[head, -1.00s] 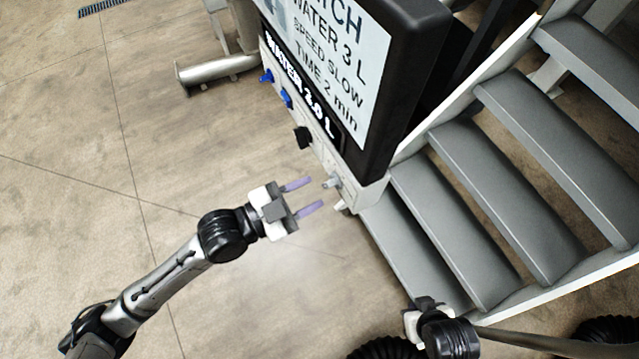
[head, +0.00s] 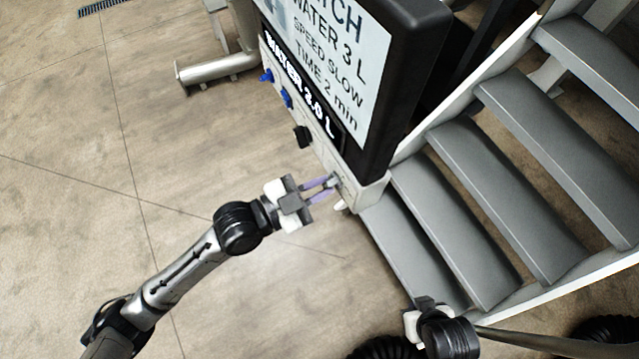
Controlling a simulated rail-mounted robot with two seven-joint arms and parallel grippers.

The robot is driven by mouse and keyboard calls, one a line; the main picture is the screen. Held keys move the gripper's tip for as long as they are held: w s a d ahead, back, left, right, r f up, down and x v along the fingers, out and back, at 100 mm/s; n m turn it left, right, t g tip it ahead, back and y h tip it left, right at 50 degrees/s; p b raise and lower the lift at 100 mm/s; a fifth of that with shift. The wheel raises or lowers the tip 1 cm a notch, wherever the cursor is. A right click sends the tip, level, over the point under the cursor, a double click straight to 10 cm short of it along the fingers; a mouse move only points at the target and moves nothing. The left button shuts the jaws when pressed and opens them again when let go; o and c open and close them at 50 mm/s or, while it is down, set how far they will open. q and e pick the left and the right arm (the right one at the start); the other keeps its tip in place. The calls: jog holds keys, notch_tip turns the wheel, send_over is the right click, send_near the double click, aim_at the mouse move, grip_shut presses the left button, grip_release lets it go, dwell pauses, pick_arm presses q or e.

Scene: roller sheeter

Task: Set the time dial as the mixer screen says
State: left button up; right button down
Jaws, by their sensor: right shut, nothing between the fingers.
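The mixer screen (head: 325,55) reads WATER 3 L, SPEED SLOW, TIME 2 min. A black display strip (head: 298,84) below it reads WATER 2.0 L. Along the white panel sit two blue knobs (head: 267,76), a black knob (head: 302,137) and a small grey dial (head: 334,180) at the lower right end. Its label is too small to read. My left gripper (head: 328,188) has its purple fingers drawn close together on the grey dial, partly hiding it. My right gripper (head: 412,318) is shut and empty at the bottom, away from the panel.
Grey metal stairs (head: 455,205) stand to the right of the mixer panel. A metal foot tube (head: 218,68) lies at the upper left. The floor (head: 120,150) at left is clear.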

pick_arm(q)
grip_shut()
jog(key=shift+r+n+p, duration=0.15)
jog(key=shift+n+p, duration=0.65)
jog(key=shift+p, duration=0.1)
jog(key=shift+n+p, duration=0.65)
jog(key=shift+n, duration=0.15)
jog(key=n+p, duration=0.1)
jog(key=n, duration=0.2)
jog(key=shift+p, duration=0.4)
jog(key=shift+n+p, duration=0.55)
jog(key=shift+n, duration=0.75)
